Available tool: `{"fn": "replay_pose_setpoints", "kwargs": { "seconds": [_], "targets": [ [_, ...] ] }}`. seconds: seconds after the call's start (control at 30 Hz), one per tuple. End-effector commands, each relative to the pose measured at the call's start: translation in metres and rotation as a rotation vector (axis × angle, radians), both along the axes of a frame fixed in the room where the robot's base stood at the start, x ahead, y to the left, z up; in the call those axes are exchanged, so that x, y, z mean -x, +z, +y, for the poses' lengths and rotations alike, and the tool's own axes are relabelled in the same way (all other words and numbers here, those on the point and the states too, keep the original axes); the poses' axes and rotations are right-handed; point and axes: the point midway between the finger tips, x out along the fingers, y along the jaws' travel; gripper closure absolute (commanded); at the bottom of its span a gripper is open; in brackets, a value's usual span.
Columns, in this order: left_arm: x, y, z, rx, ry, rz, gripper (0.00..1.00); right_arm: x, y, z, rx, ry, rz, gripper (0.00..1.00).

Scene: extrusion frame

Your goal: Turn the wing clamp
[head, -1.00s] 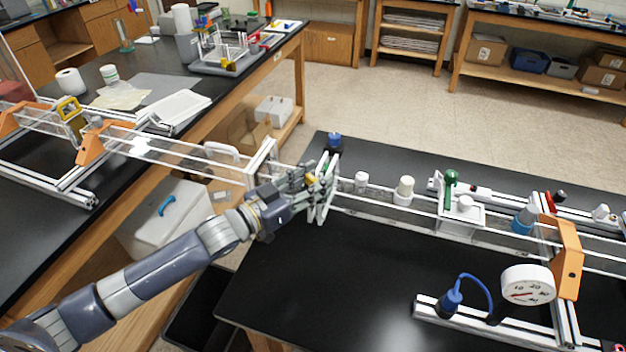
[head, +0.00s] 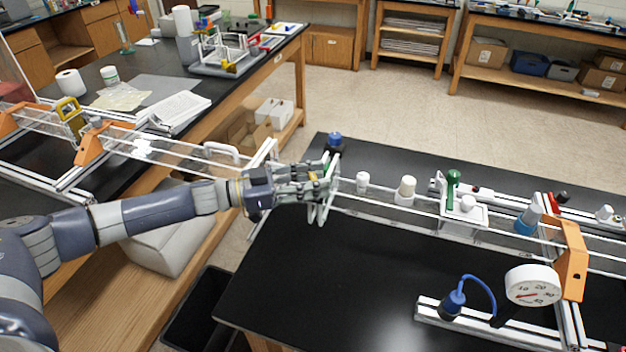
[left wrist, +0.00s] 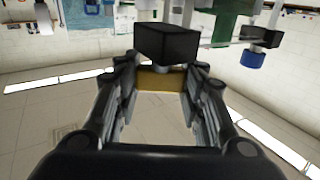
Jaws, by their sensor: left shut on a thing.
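The wing clamp shows as a small yellow piece (head: 313,177) at the left end of the clear track on the near table. My left gripper (head: 318,182) reaches it from the left and is shut on it. In the left wrist view the yellow piece (left wrist: 161,79) lies across between the two fingers, with a dark block (left wrist: 167,43) just beyond it. The fingers hide much of the clamp in the head view, so its exact angle is hard to tell. My right gripper is not in view.
The track (head: 380,212) runs right from the clamp, carrying white-capped posts (head: 405,190) and a green-topped part (head: 453,186). An orange bracket (head: 571,258) and a round dial (head: 532,286) stand at the right. The black table front (head: 340,285) is clear.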

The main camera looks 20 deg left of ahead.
Motion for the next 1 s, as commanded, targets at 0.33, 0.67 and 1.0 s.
{"fn": "replay_pose_setpoints", "kwargs": {
  "seconds": [0.33,0.67,1.0],
  "targets": [
    [-0.0009,0.0022,-0.0005,0.003,-0.035,-0.003,0.87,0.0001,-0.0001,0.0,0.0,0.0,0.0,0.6],
    [-0.0009,0.0024,-0.0008,0.004,-0.035,-0.003,0.56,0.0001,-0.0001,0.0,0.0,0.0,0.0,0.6],
    [-0.0004,0.001,-0.0006,0.001,-0.035,-0.002,0.42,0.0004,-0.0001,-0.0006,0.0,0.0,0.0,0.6]
  ]
}}
